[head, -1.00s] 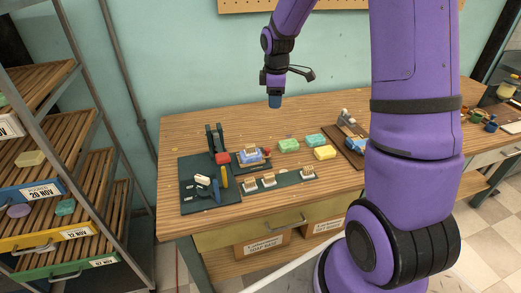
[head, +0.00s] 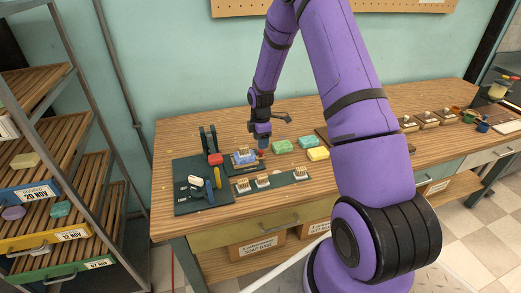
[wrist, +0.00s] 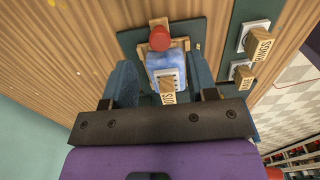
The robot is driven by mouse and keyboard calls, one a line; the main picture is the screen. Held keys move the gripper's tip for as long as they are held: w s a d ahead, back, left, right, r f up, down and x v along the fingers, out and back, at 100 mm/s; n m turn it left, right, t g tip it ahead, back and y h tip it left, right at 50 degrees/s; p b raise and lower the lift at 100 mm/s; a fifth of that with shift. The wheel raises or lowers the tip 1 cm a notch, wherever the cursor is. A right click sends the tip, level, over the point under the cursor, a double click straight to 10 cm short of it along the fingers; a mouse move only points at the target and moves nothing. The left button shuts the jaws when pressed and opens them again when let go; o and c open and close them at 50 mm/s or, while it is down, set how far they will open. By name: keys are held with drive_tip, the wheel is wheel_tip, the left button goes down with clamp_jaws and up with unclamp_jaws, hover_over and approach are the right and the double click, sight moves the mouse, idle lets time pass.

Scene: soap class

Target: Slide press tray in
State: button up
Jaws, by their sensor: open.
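The press tray (head: 236,166) lies on the dark green base board, with a blue soap (head: 245,158) and a wooden-handled stamp on it. The press (head: 209,140), dark with two uprights and a red block, stands left of the tray.
Two green soaps (head: 281,146) and a yellow soap (head: 318,154) lie right of my gripper. A stamp rack (head: 271,181) runs along the front. The table behind is clear.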

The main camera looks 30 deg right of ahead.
drive_tip(key=shift+f, duration=2.35)
